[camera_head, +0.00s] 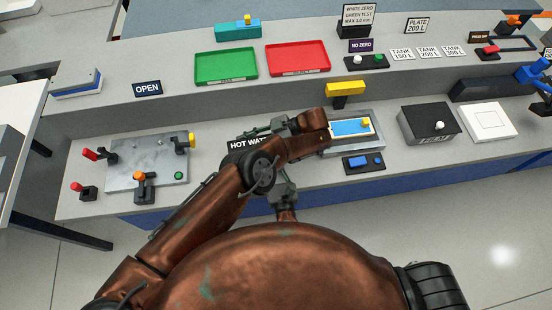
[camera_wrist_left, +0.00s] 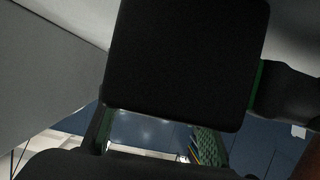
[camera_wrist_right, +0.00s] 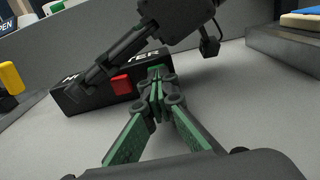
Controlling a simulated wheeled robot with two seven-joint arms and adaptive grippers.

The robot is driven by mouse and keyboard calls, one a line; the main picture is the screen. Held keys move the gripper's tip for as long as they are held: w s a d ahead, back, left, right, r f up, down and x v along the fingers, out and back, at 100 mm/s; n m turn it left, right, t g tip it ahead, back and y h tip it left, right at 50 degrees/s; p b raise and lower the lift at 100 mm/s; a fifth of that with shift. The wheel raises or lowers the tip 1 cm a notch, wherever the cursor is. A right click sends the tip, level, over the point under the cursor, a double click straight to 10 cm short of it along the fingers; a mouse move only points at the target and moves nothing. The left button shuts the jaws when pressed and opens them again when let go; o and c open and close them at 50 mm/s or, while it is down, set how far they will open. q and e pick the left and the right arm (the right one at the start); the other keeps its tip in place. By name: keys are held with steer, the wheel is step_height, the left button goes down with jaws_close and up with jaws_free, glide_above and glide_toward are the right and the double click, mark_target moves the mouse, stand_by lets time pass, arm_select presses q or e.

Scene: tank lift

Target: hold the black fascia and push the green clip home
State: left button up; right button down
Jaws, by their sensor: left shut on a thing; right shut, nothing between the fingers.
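The black fascia (camera_head: 241,144) with white "HOT WATER" lettering is on the bench front, partly covered by my left arm. In the right wrist view the fascia (camera_wrist_right: 83,101) lies across the upper left, with a red block (camera_wrist_right: 121,84) at its front. My left gripper (camera_head: 262,131) reaches in from the right and is shut on the fascia. In the left wrist view a large dark block (camera_wrist_left: 185,65) hides most of the grip. My right gripper (camera_wrist_right: 157,88) is shut and empty, its green fingertips close to the fascia's right end; contact is unclear. I cannot tell a green clip from the green fingers.
A metal plate (camera_head: 135,165) with levers stands left. A green tray (camera_head: 226,67) and red tray (camera_head: 297,59) lie on the upper shelf.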

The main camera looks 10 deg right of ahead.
arm_select(q)
steer(key=shift+s+d+f, duration=0.15)
steer(key=shift+s, duration=0.1)
steer(key=shift+w, duration=0.1)
arm_select(e)
steer(key=s, duration=1.4)
steer(key=shift+d, duration=0.1)
arm_select(q)
steer(key=o, duration=1)
